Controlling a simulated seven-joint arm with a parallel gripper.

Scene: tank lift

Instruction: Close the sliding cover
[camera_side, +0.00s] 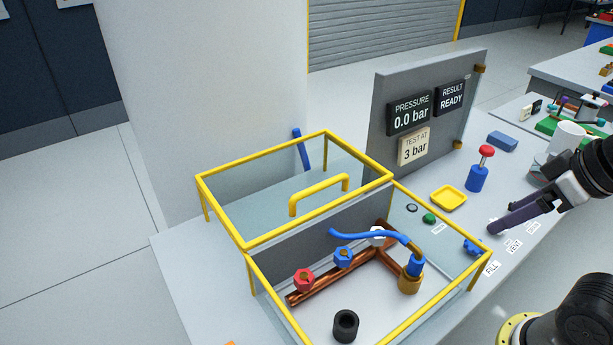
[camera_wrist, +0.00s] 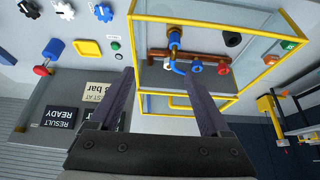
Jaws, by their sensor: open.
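The sliding cover (camera_side: 265,177) is a clear panel box with a yellow frame and a yellow handle (camera_side: 318,192). In the side view it sits to the back left, off the front part of the yellow-framed enclosure (camera_side: 368,327). The front part is uncovered and shows a copper pipe (camera_side: 336,281) with red, blue and white fittings and a blue hose. My gripper (camera_side: 492,229) is at the right, open and empty, apart from the cover and handle. In the wrist view its two fingers (camera_wrist: 163,100) point toward the enclosure, with a yellow bar of the handle (camera_wrist: 190,107) partly visible between them.
A grey panel (camera_side: 425,115) with pressure displays stands behind the enclosure. A black cylinder (camera_side: 345,325) stands inside the enclosure.

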